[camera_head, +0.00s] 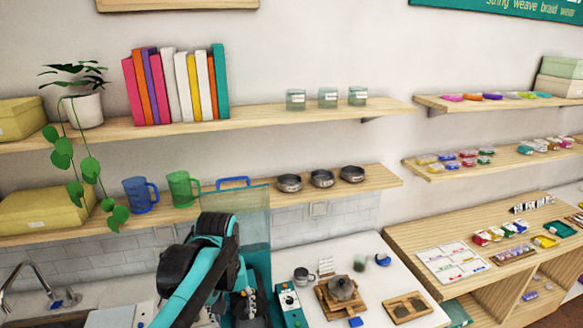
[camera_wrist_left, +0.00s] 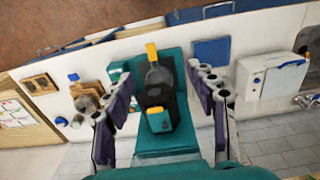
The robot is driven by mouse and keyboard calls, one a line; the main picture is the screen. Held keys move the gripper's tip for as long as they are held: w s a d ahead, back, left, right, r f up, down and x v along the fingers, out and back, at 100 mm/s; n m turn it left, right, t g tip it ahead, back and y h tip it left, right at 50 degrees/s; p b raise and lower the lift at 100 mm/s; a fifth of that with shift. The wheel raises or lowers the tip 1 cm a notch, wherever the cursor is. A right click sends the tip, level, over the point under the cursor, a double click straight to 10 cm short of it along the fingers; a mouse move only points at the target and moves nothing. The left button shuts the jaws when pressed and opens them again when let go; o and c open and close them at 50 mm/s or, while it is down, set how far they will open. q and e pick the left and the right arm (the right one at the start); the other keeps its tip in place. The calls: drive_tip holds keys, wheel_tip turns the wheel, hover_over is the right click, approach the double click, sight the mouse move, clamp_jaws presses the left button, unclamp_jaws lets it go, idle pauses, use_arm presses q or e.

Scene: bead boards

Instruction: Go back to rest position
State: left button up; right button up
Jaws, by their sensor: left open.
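My left arm comes in at the bottom of the head view, teal and black, bent over the counter. My right gripper is not in view.
A white counter (camera_head: 400,277) holds a pot on a wooden board (camera_head: 341,296), a steel mug (camera_head: 304,276) and a teal device (camera_head: 289,304) close beside the arm. Wall shelves (camera_head: 270,113) with books, jars, mugs and bowls stand behind. A wooden bead bench (camera_head: 424,236) is at the right.

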use_arm(q)
drive_tip(key=s+a+f+m+t+b, duration=0.1)
drive_tip(key=s+f+t+b, duration=0.1)
drive_tip(key=f+b, duration=0.5)
drive_tip(key=s+a+f+m+t+b, duration=0.1)
drive_tip(key=s+f+b, duration=0.3)
drive_tip(key=f, duration=0.6)
drive_tip(key=s+a+f+m+t+b, duration=0.1)
drive_tip(key=s+a+f+t+b, duration=0.1)
drive_tip(key=f+b, duration=0.7)
drive_tip(key=shift+s+a+t+b, duration=0.3)
drive_tip(key=shift+s+t, duration=0.4)
drive_tip(key=shift+t, duration=0.2)
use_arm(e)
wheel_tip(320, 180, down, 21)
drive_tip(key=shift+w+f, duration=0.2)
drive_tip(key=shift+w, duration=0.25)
